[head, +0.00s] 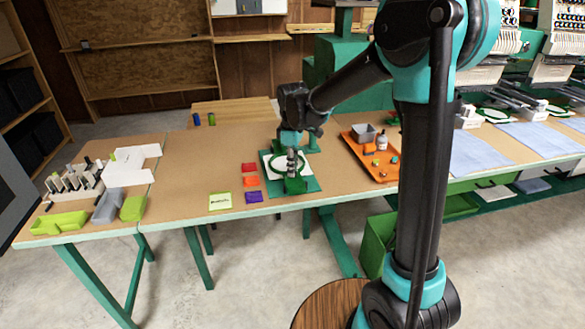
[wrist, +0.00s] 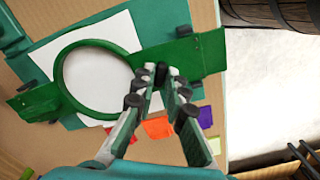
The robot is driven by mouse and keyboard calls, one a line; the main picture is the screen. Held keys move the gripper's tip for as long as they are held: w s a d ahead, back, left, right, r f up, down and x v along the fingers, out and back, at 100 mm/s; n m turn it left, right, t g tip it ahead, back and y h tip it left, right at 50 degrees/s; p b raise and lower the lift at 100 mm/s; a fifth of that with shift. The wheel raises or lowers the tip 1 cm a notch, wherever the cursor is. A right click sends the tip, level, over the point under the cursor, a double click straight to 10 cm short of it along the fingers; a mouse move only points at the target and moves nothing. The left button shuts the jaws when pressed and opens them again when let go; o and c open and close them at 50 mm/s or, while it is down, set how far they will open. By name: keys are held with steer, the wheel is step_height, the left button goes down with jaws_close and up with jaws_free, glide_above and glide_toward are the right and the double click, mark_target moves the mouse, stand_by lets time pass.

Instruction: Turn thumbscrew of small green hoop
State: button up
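The small green hoop (wrist: 64,87) is a ring around white fabric in the wrist view, with green brackets at its left and right. In the head view the hoop (head: 275,166) lies on a white sheet on a green board. My gripper (wrist: 161,78) points at the hoop's right side, where the ring meets the right bracket. Its two fingers are close together on either side of a small dark knob, seemingly the thumbscrew (wrist: 160,72). The fingertips partly hide the knob. In the head view my gripper (head: 291,158) is low over the board.
Red, orange and purple packets (head: 253,197) and a yellow-green card (head: 220,201) lie left of the board. An orange tray (head: 360,150) with small items stands to the right. A white rack and green bins (head: 60,222) are at the far left. The table's middle left is clear.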

jaws_close()
steer(key=shift+m, duration=0.4)
steer(key=m, duration=0.4)
steer(key=shift+m, duration=0.3)
steer(key=m, duration=0.6)
steer(key=shift+m, duration=0.4)
steer(key=o, duration=0.6)
jaws_free()
